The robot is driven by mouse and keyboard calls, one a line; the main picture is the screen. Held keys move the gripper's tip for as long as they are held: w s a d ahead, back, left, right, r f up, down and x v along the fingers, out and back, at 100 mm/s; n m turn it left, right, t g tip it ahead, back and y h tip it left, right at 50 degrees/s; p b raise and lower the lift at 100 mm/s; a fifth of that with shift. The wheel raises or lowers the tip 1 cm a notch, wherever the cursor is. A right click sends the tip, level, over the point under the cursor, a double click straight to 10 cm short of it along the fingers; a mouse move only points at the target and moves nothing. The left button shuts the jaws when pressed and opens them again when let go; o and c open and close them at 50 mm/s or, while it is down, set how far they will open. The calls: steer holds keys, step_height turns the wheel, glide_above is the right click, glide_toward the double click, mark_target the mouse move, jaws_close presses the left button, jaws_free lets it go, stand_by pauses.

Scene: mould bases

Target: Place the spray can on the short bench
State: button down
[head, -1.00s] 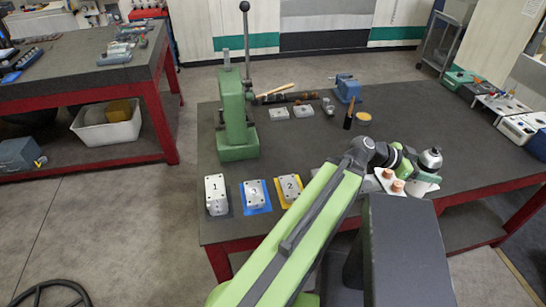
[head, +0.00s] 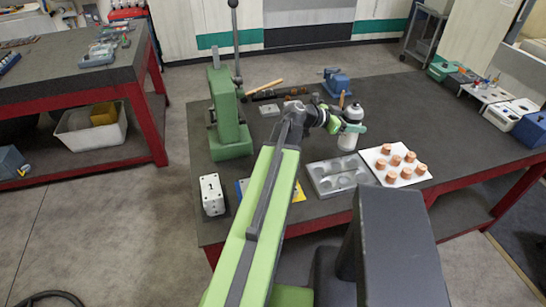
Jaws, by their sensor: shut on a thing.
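The spray can (head: 347,142) is white with a grey top and is upright. My gripper (head: 349,127) is shut around its upper part, with green fingers at its sides. In the picture the can is in front of the dark bench top with red legs (head: 400,120); I cannot tell whether its base touches the surface. A second dark bench with red legs (head: 75,70) stands at the left. Which of the two is called the short bench is not marked.
Near the can are a grey mould plate (head: 318,187) and a white card with several copper plugs (head: 396,179). The bench's right-middle part is clear.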

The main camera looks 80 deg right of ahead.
steer(key=w+d+n+t+h, duration=0.1)
steer(key=w+d, duration=0.3)
steer(key=w, duration=0.5)
steer(key=w+d+n+h, duration=0.1)
steer(key=w+d, duration=0.3)
steer(key=w, duration=0.5)
steer(key=w+a+f+b, duration=0.5)
steer(key=w+f+b, duration=0.4)
steer(key=f+b, duration=0.2)
steer(key=shift+w+a+f, duration=0.2)
steer(key=shift+w+a, duration=0.05)
steer(key=shift+w, duration=0.1)
steer(key=c, duration=0.7)
jaws_free()
steer(key=p+v, duration=0.4)
steer(key=v, duration=0.8)
steer(key=shift+r, duration=0.25)
